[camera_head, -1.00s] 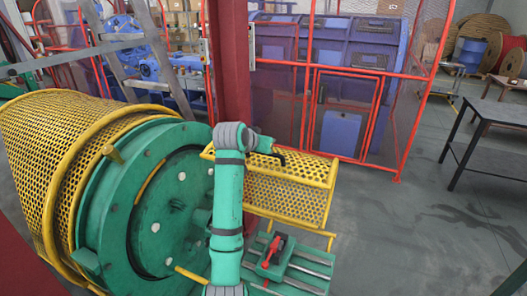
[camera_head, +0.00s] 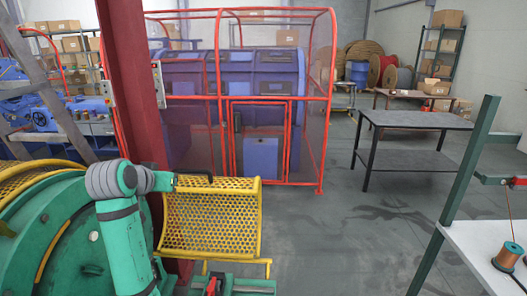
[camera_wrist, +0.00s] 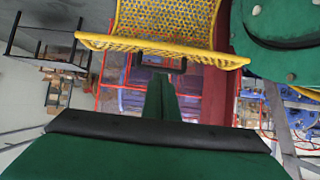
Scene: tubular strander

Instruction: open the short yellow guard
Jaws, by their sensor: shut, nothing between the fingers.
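The short yellow guard (camera_head: 212,218) is a curved mesh panel in a yellow tube frame, right of the green drum (camera_head: 45,235) in the head view. A black handle (camera_head: 195,174) shows at its top edge. In the wrist view the guard (camera_wrist: 165,22) fills the upper middle, with its thick yellow edge across the picture. My gripper (camera_wrist: 163,80) is shut and empty, its green fingers together and pointing toward that edge. I cannot tell whether they touch the guard. In the head view my arm reaches to the guard's upper left, and the fingertips are not clear there.
A red post (camera_head: 133,80) stands behind the guard. A dark table (camera_head: 415,120) stands at the right, and a workbench (camera_head: 480,245) with a copper spool at the near right. The floor between is clear.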

